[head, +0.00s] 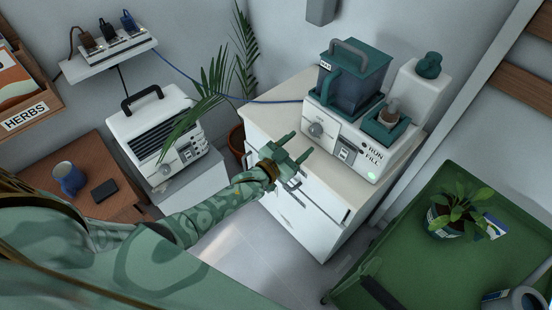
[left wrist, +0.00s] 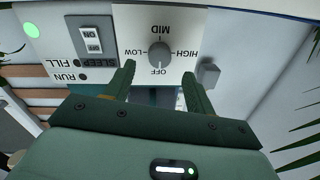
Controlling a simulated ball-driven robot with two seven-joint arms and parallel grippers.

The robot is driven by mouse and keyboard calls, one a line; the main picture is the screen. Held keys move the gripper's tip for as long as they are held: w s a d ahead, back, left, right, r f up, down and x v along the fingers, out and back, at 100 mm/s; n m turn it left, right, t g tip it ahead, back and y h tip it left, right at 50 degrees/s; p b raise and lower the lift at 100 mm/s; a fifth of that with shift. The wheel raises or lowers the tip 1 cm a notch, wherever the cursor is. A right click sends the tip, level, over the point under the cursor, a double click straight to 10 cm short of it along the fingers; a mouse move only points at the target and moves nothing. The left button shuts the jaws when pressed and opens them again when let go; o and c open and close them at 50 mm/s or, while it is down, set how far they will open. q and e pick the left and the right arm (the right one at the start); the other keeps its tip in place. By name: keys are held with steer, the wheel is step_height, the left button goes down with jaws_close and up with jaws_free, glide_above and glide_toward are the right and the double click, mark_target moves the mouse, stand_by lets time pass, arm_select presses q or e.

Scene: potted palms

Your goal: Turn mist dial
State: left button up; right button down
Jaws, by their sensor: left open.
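The white and teal machine (head: 345,135) stands on the cabinet with a water tank on top. Its grey round mist dial (head: 316,130) is on the front panel. In the left wrist view the dial (left wrist: 160,55) shows upside down, ringed by the words OFF, LOW, MID and HIGH. The dial's pointer seems to face OFF, but it is small. My left gripper (head: 299,146) is open and empty in front of the panel, just short of the dial. In the left wrist view its fingers (left wrist: 159,72) point at the panel, apart, with the dial between and beyond them. My right gripper is out of view.
A SLEEP switch (left wrist: 92,40) and a lit green lamp (left wrist: 30,29) sit beside the dial. The white cabinet (head: 270,122) has drawers below. A green cart (head: 400,235) with a potted plant (head: 458,212) stands right. A second white device (head: 160,130) stands left near palm fronds.

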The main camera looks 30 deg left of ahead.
arm_select(q)
steer(key=p+v, duration=0.2)
steer(key=v, duration=0.9)
